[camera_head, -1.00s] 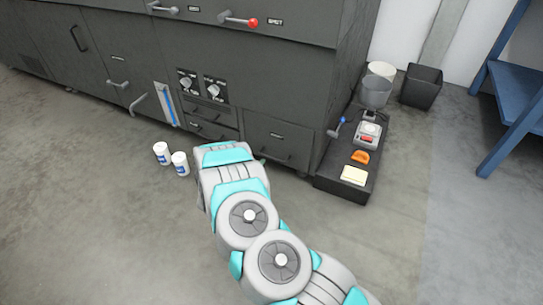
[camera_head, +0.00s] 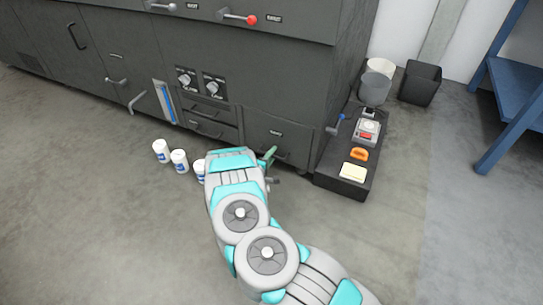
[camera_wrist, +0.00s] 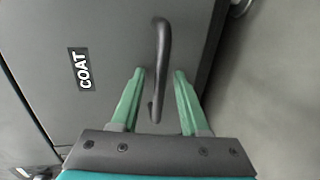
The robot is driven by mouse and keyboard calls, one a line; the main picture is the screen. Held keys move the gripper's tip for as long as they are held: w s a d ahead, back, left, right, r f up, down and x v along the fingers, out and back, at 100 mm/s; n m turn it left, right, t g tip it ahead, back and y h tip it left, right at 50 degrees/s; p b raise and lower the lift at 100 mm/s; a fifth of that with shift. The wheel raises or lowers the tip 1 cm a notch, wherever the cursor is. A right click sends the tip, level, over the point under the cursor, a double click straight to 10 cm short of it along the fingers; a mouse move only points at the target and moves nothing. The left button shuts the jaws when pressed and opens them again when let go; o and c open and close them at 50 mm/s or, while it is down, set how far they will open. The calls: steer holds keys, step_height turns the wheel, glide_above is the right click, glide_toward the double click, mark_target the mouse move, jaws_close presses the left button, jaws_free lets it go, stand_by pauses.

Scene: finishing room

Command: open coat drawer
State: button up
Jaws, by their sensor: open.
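The coat drawer (camera_wrist: 62,40) is a dark grey front with a white-on-black COAT label (camera_wrist: 83,70) in the wrist view. Its dark bar handle (camera_wrist: 160,50) runs up the picture. My gripper (camera_wrist: 159,72) is open, with one green finger on each side of the handle's near part; I cannot tell whether either touches it. In the head view, the drawer (camera_head: 262,132) is at the lower right of the dark cabinet and looks shut. My gripper (camera_head: 271,165) is low in front of it, partly hidden by my arm.
A low black platform (camera_head: 330,184) right of the drawer holds a scale, an orange item and a pale block. Open floor lies in front of the cabinet.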

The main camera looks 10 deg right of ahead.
jaws_close()
stand_by(0.3)
stand_by(1.1)
